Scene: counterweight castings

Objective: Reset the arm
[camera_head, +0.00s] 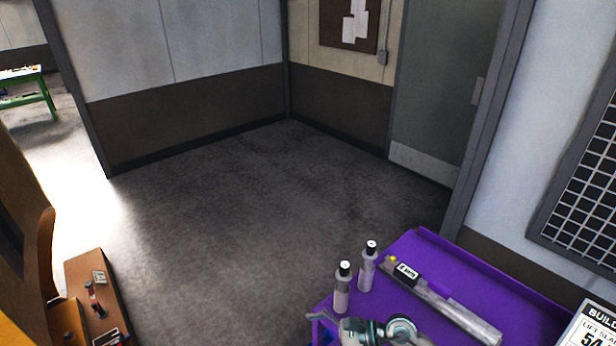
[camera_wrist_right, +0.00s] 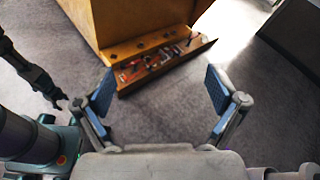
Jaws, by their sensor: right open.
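My right gripper (camera_wrist_right: 159,85) is open in the right wrist view, its two blue-padded fingers wide apart. Nothing is between the pads; it points over the grey floor toward an open orange-brown box with a tool tray (camera_wrist_right: 160,62). A dark jointed part (camera_wrist_right: 45,88), apparently my left arm's end, enters from the left edge of that view; its jaw state is unclear. In the head view, a grey-and-teal mechanical part (camera_head: 385,330) shows at the bottom edge over the purple cart. I cannot tell whether it is part of my arm. No gripper shows clearly there.
A purple cart (camera_head: 430,243) at lower right holds two bottles (camera_head: 354,275) and a long grey bar (camera_head: 450,305). The brown tray (camera_head: 88,262) stands at lower left. A green table (camera_head: 45,95) is far left. The floor (camera_head: 250,215) between is clear, with walls and a door behind.

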